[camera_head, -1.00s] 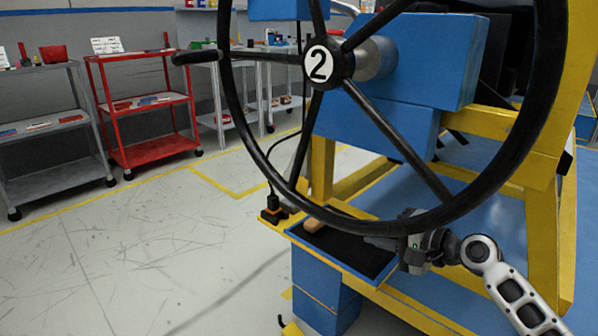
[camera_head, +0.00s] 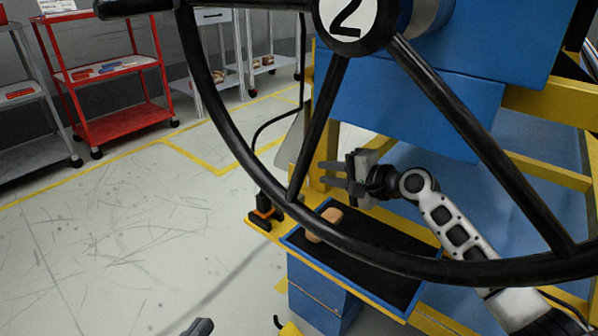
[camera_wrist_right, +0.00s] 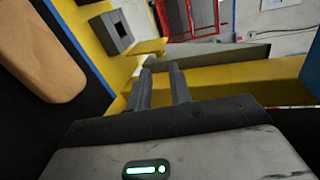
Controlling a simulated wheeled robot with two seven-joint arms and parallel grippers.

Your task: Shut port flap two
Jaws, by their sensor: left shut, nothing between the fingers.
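I cannot make out a port flap marked two; the figure 2 shows on the hub (camera_head: 346,18) of a black handwheel. A black and orange fitting (camera_head: 264,208) sits on the yellow ledge left of the tray. In the right wrist view a grey block with a dark square opening (camera_wrist_right: 113,33) sits on yellow framing. My right gripper (camera_head: 330,175) is behind the wheel, above the tray, fingers pointing left, apart and empty; its fingers also show in the right wrist view (camera_wrist_right: 160,88). My left gripper (camera_head: 200,326) barely enters at the bottom edge, shut and empty.
The handwheel rim (camera_head: 232,130) crosses in front of my right arm. A black tray with blue edging (camera_head: 375,268) holds a tan block (camera_head: 325,224). Blue boxes (camera_head: 410,105) hang above. A red cart (camera_head: 110,75) stands at the back left; the left floor is clear.

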